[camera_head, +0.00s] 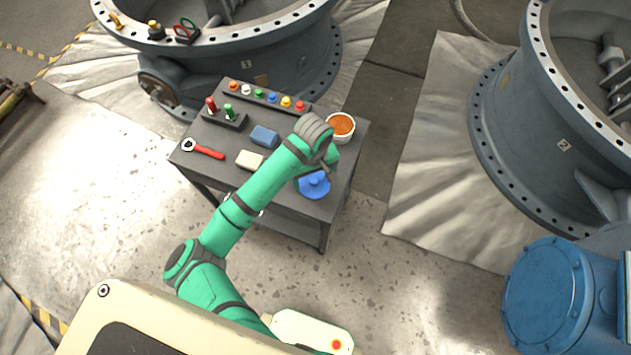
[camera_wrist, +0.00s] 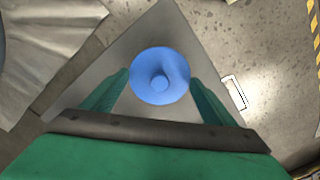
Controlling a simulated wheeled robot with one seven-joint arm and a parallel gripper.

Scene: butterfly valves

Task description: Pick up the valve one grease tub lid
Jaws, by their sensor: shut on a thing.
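The blue round grease tub lid (camera_head: 313,184) with a central knob is at the near right corner of the grey table, below my arm's end. It also shows in the wrist view (camera_wrist: 160,76), between my two green fingers. My gripper (camera_wrist: 159,82) is shut on the lid, with one finger at each side. I cannot tell whether the lid touches the table or is just above it. The open white tub (camera_head: 341,127) with orange-brown grease stands at the table's right edge, behind my wrist. My arm partly hides the gripper in the head view.
The table (camera_head: 345,165) also holds a red wrench (camera_head: 205,150), a blue sponge-like block (camera_head: 264,136), a cream block (camera_head: 249,160), and a rack of coloured knobs (camera_head: 272,98). Large grey valves stand behind (camera_head: 240,65) and at right (camera_head: 505,150).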

